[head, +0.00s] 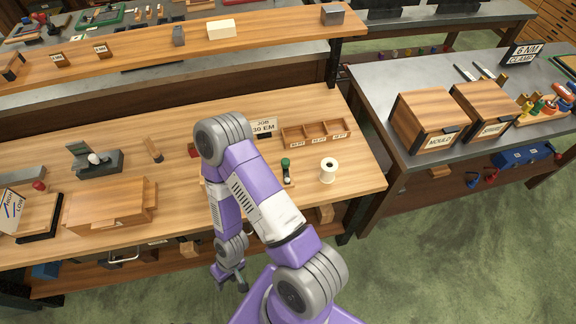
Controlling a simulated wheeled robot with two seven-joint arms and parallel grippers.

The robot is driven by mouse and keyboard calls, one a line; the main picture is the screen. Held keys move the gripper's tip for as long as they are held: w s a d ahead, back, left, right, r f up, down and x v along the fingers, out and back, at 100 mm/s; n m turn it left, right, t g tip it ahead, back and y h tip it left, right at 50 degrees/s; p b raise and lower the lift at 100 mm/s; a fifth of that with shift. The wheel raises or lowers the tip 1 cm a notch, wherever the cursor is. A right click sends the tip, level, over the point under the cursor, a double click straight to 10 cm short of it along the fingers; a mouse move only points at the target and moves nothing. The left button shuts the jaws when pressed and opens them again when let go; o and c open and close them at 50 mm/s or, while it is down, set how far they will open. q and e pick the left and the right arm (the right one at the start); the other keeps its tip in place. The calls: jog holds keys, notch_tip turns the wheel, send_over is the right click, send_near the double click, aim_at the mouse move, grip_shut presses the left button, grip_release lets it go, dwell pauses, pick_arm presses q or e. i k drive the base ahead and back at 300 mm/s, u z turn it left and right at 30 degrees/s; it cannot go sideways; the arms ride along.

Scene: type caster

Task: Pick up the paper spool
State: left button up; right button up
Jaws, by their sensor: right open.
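The white paper spool (328,171) stands upright on the wooden workbench (365,180), near its right front corner. My right arm rises from the bottom of the head view, bends over the bench and comes down in front of it. My right gripper (232,284) is small in the view, open, and hangs below and left of the spool, in front of the bench's front edge. It is well apart from the spool. My left gripper is not in view.
A green-topped tool (286,171) stands just left of the spool. A divided wooden tray (316,132) and a "JOB 30 EM" card (264,127) lie behind it. A grey side bench (375,90) carries two wooden boxes. Bench around the spool's right is clear.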

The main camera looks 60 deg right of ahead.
aim_at(326, 175)
jog(key=u, duration=0.1)
jog(key=k, duration=1.1)
jog(key=z, duration=0.9)
jog(key=i, duration=0.3)
jog(key=z, duration=0.2)
